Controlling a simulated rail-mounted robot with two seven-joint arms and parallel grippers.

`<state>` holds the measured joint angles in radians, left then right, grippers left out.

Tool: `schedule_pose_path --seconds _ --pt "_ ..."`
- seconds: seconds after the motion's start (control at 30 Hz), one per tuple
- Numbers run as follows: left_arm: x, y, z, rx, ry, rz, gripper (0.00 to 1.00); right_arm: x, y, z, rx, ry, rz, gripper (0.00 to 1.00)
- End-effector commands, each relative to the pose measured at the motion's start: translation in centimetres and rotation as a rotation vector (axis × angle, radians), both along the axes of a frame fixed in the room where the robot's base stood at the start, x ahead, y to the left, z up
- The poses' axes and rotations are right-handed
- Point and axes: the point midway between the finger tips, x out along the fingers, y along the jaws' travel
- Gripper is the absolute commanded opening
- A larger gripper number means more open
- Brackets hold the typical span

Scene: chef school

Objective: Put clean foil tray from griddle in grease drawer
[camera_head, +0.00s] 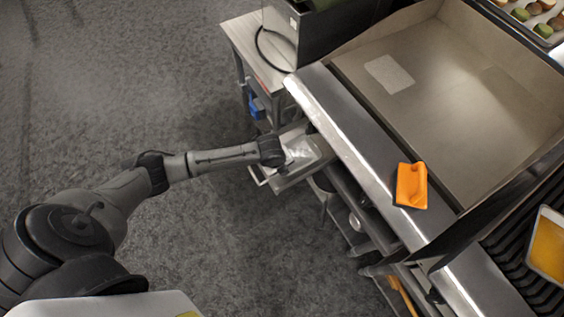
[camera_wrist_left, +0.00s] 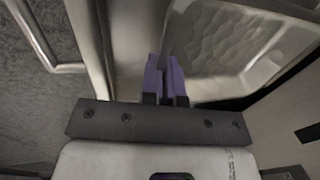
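The foil tray (camera_head: 301,151) is silvery and crinkled. It lies in or just over the pulled-out grease drawer (camera_head: 258,177) at the front of the griddle. It also fills the upper right of the left wrist view (camera_wrist_left: 225,40). In that view my left gripper (camera_wrist_left: 166,68) has its purple fingers close together at the tray's near left edge, apparently pinching its rim. In the head view the fingers are hidden by the wrist. Whether the tray rests on the drawer floor is unclear. The griddle (camera_head: 440,75) has a pale rectangular patch on its surface. My right gripper is not in view.
An orange object (camera_head: 411,186) lies on the griddle's front ledge. A side table (camera_head: 243,38) stands behind the drawer. Open shelves (camera_head: 350,215) are below the griddle. The drawer's bar handle (camera_wrist_left: 62,66) shows in the wrist view. The floor at left is clear.

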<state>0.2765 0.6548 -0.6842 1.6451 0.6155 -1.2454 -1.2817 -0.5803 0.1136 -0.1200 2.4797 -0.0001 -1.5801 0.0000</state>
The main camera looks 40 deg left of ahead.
Motion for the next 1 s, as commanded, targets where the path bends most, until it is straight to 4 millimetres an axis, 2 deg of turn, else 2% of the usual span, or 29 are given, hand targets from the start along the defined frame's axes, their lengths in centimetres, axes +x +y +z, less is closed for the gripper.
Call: schedule_pose_path --seconds 0.4,0.87,0.9,1.0 --pt "2.5 2.0 -2.4 0.000 -0.001 0.001 0.00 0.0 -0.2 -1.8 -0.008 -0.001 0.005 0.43" --pt "2.6 2.1 -2.7 0.001 -0.001 0.000 0.00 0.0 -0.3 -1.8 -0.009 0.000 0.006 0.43" --pt "2.6 2.1 -2.6 0.001 -0.001 0.000 0.06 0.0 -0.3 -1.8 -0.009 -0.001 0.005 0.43" --pt "2.6 2.1 -2.6 0.001 -0.001 -0.001 0.16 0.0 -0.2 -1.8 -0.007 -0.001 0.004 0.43"
